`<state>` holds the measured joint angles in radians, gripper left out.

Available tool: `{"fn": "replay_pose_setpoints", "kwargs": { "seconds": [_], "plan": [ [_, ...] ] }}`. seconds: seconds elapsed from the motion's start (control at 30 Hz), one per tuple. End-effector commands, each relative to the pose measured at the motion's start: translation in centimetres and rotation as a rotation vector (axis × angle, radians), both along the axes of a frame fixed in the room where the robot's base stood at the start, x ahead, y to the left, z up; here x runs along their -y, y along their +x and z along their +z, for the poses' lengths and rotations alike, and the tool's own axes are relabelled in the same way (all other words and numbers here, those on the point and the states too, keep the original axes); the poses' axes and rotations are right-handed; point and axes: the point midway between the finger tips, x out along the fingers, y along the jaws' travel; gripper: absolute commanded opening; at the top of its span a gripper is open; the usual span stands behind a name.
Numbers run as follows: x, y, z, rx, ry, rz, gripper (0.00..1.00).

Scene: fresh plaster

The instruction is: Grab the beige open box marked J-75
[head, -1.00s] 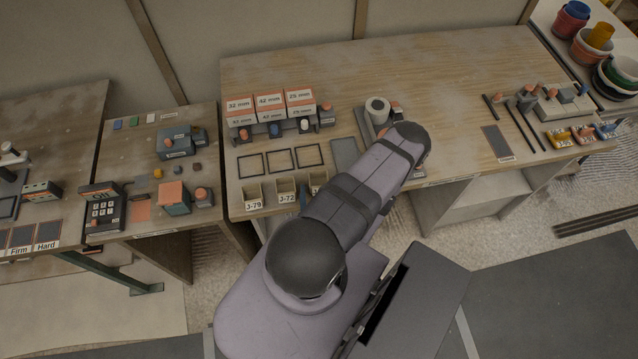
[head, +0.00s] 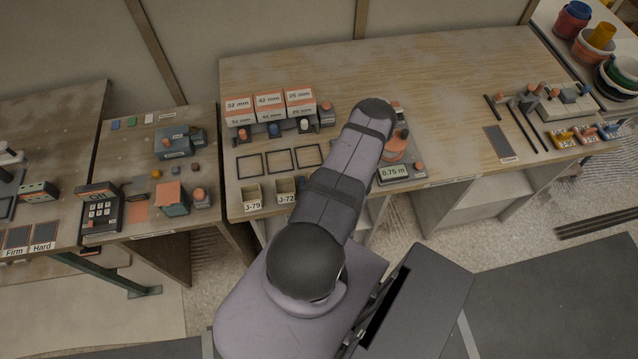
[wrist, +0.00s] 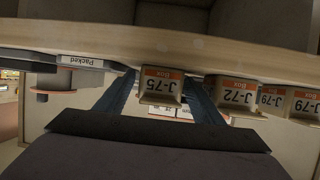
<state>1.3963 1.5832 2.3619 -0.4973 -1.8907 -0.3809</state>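The beige open box J-75 (wrist: 161,92) shows in the wrist view at the table's front edge, its label upside down. My gripper (wrist: 161,80) is open, with one blue-grey finger on each side of this box in the picture. Narrow gaps show between box and fingers; I cannot tell how deep the fingers reach.
The similar box J-72 (wrist: 238,92) stands close beside the right finger; it also shows in the head view (head: 286,198). Another box, J-79 (head: 252,206), stands farther left there.

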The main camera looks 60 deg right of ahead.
Motion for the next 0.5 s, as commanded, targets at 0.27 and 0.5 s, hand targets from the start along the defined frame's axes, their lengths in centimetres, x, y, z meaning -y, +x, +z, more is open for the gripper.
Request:
{"fn": "replay_pose_setpoints", "kwargs": {
  "seconds": [0.27,0.5],
  "plan": [
    [-0.02,-0.01,0.0,0.0,0.0,0.0,0.22],
    [-0.03,-0.01,0.16,0.0,0.0,0.0,0.22]
  ]
}}
